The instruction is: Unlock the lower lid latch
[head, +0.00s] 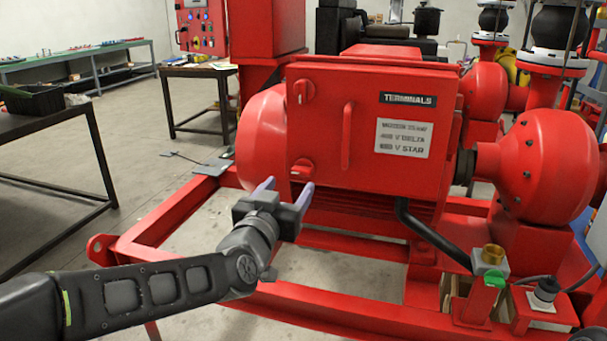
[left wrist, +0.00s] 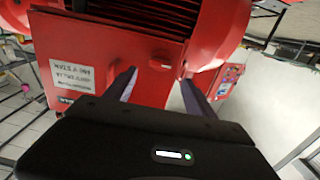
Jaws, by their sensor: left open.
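The red terminal box lid (head: 375,125) carries a TERMINALS plate, a rating label and a vertical red handle (head: 347,135). The lower lid latch (head: 301,169), a red round knob, sits at the lid's lower left corner. The upper latch (head: 301,91) is above it. My left gripper (head: 286,187) is open and empty, its two fingers pointing at the lower latch from just in front and below. In the left wrist view the open fingers (left wrist: 157,80) reach toward the lid (left wrist: 95,60); contact cannot be told. My right gripper is out of view.
The red skid frame (head: 165,220) runs below and around the motor. A black cable (head: 430,235) leaves the box bottom toward a brass fitting (head: 491,255) at lower right. A dark table (head: 45,120) stands at left; open floor lies between.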

